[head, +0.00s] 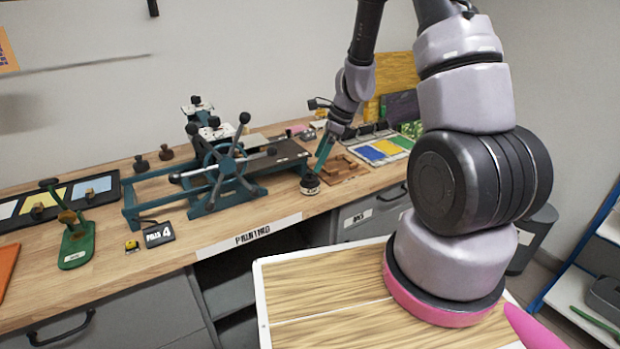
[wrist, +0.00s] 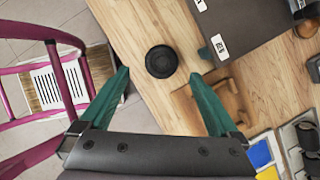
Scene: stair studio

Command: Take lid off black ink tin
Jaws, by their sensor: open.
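The black ink tin (head: 310,186) is small and round and stands on the wooden worktop near its front edge. In the wrist view its round black top, apparently the lid (wrist: 161,61), is seen from above, with a ring inside its rim. My gripper (head: 320,167) reaches down over the tin. In the wrist view its two teal fingers (wrist: 159,75) are spread wide, with the tin showing in the gap near the fingertips. I see no finger touching it. The height gap between the fingertips and lid is hard to tell.
A teal press with a spoked wheel (head: 222,167) stands left of the tin. A wooden block piece (head: 343,168) lies close on its right, with a tray of coloured inks (head: 385,148) beyond. The worktop's front edge (head: 262,230) is near.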

